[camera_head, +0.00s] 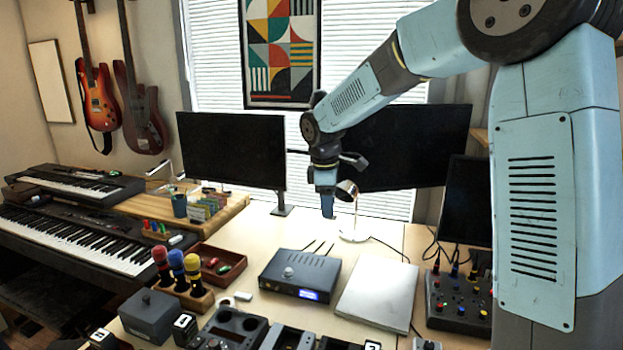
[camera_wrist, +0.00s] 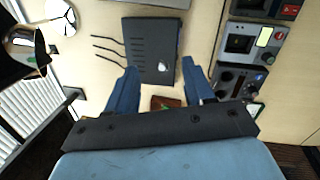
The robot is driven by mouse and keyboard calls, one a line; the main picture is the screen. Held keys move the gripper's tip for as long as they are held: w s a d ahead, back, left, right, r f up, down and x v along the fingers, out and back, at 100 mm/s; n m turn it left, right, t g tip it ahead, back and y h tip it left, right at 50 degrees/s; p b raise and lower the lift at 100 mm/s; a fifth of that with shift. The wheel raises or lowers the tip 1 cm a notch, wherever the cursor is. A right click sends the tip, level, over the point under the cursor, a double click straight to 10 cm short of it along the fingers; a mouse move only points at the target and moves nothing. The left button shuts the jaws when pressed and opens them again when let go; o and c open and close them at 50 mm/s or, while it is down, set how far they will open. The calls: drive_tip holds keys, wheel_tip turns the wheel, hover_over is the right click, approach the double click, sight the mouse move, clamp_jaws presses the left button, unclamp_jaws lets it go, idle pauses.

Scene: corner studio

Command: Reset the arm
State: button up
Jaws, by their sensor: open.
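My gripper (camera_head: 327,196) hangs at the end of my blue arm, above the back of the desk and in front of the monitors in the head view. It points down. In the wrist view my gripper (camera_wrist: 160,88) shows two blue fingers spread apart with nothing held between them. Below and beyond the fingers lies a dark box with a knob and antennas (camera_wrist: 151,50). The same box (camera_head: 300,274) sits on the desk in the head view, with its small display lit.
A desk lamp (camera_head: 354,236) stands close to my gripper. Two monitors (camera_head: 232,150) stand behind. A silver flat case (camera_head: 377,293), microphones in a wooden holder (camera_head: 178,264), a red-brown tray (camera_head: 217,264) and a knobbed black device (camera_head: 458,302) occupy the desk. Keyboards (camera_head: 80,238) stand left.

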drive_tip(key=s+d+r+m+t, duration=0.2)
drive_tip(key=s+d+r+m, duration=0.65)
drive_tip(key=s+d, duration=0.5)
drive_tip(key=s+d+m+t, duration=0.1)
drive_tip(key=s+d+m, duration=0.2)
drive_tip(key=s, duration=0.6)
drive_tip(key=s+d+m+y, duration=0.1)
drive_tip(key=s+d+m, duration=0.1)
drive_tip(key=s+m, duration=0.3)
drive_tip(key=shift+s+d+f+t, duration=0.15)
drive_tip(key=shift+s+d+t, duration=0.25)
drive_tip(key=shift+s, duration=1.45)
drive_tip(key=shift+c, duration=0.2)
